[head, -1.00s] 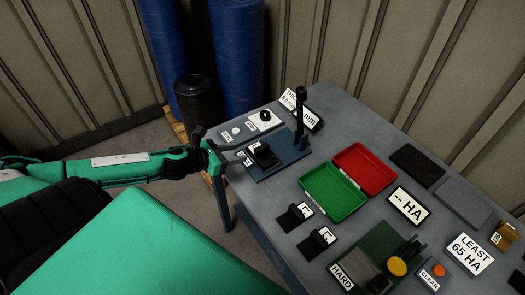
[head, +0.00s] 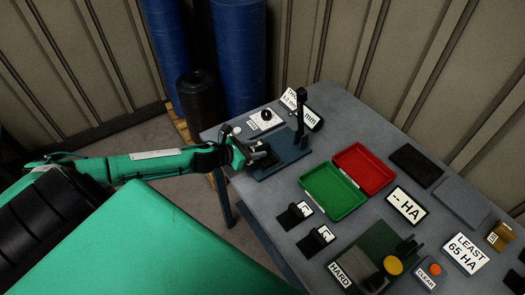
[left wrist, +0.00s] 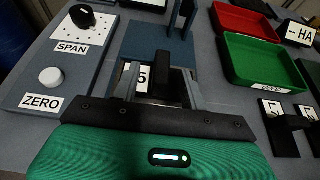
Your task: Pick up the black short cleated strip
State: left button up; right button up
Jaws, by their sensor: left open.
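A black cleated strip (left wrist: 163,70) with an upright cleat and a white label reading 5 sits on the blue base of the thickness gauge (head: 285,158). My left gripper (head: 258,156) is at this strip and partly hides it in the head view. In the left wrist view my left gripper (left wrist: 160,82) is open, with one finger on each side of the upright cleat and a gap showing. Two more black cleated strips (head: 291,216) (head: 315,241) with white labels lie on the table in front of the green tray. My right gripper is not in view.
The gauge's upright post (head: 301,108) stands just beyond the strip. A knob box (head: 266,117) is behind, and an open green tray (head: 332,190) with a red half (head: 365,169) is to the right. A hardness tester (head: 375,258) stands at the front.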

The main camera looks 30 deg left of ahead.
aim_at(266, 147)
pick_arm(q)
jog(key=shift+w+d, duration=0.15)
jog(key=shift+w, duration=0.1)
jog(key=p+x, duration=0.2)
jog(key=x, duration=0.2)
jog(key=shift+r+p, duration=0.15)
jog(key=shift+p, duration=0.2)
jog(key=shift+w+d, duration=0.2)
jog(key=shift+w, duration=0.1)
jog(key=shift+f, duration=0.25)
grip_shut()
